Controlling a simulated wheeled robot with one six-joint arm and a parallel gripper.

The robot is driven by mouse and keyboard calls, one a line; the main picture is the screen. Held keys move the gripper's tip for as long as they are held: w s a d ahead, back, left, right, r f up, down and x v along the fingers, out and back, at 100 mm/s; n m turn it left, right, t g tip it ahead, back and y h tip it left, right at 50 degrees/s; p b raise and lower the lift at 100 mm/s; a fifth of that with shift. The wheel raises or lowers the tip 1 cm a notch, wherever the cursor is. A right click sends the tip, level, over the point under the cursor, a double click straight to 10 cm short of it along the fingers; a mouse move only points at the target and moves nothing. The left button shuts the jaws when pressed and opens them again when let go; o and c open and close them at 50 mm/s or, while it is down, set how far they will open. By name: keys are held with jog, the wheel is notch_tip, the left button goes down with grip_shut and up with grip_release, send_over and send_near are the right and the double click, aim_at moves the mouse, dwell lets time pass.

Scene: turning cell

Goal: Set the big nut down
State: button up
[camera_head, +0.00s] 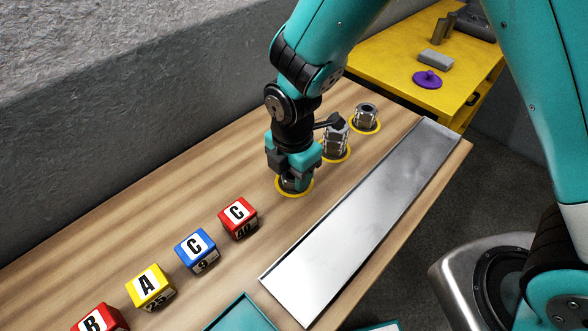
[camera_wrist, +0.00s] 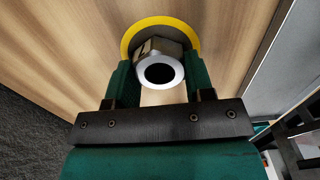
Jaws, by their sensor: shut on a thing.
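My gripper (camera_head: 294,177) is low over the wooden table, at the nearest of the yellow rings (camera_head: 281,190). In the wrist view my gripper (camera_wrist: 157,82) has its two green fingers on either side of a metal nut (camera_wrist: 173,47) and is shut on it. The nut has a pale round collar with a dark hole. It shows over the yellow ring (camera_wrist: 126,42); I cannot tell whether its base touches the table. In the head view the fingers mostly hide this nut.
Two more metal nuts stand behind, a stacked-looking one (camera_head: 337,140) and a shorter one (camera_head: 367,114), on yellow rings. Lettered cubes, such as the red cube (camera_head: 238,218), stand to the left. A metal plate (camera_head: 365,220) lies along the right. A yellow table (camera_head: 400,85) is behind.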

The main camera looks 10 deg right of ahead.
jog(key=o, duration=1)
jog(key=shift+o, duration=0.2)
notch_tip(320, 180, up, 12)
jog(key=s+d+r+m+y, duration=0.2)
jog(key=s+d+r+m, duration=0.1)
jog(key=s+m, duration=0.4)
jog(key=s+d+r+m+y, duration=0.2)
jog(key=s+d+r+m, duration=0.2)
jog(key=s+m, duration=0.3)
jog(key=r+m, duration=0.1)
jog(key=m, duration=0.2)
jog(key=shift+s+r+m+b, duration=0.25)
jog(key=shift+s+m+b, duration=0.15)
